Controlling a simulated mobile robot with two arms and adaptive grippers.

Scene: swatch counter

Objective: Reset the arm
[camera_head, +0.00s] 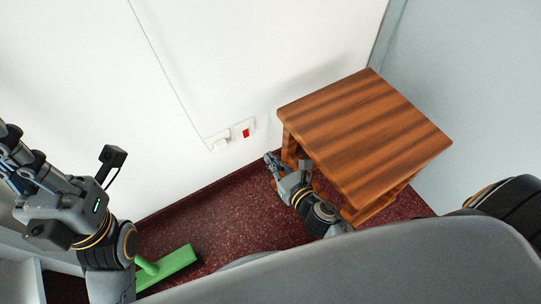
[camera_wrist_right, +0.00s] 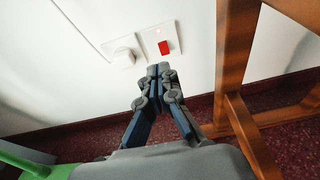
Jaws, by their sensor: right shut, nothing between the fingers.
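My right gripper (camera_head: 269,160) is low beside the wooden stool's left legs, with its fingers toward the white wall. In the right wrist view the right gripper (camera_wrist_right: 158,72) is shut, its fingertips together and nothing between them. The fingertips show just below a wall plate with a red switch (camera_wrist_right: 164,47); I cannot tell the exact gap to the wall. The red switch also shows in the head view (camera_head: 246,132). My left gripper (camera_head: 12,145) is raised at the left edge, partly cut off, and its fingers are unclear.
A striped wooden stool (camera_head: 365,130) stands in the corner, close to my right arm. A white plug (camera_head: 218,141) with a cable sits left of the switch. A green object (camera_head: 168,268) lies on the dark red floor (camera_head: 215,215). Walls close in the back and right.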

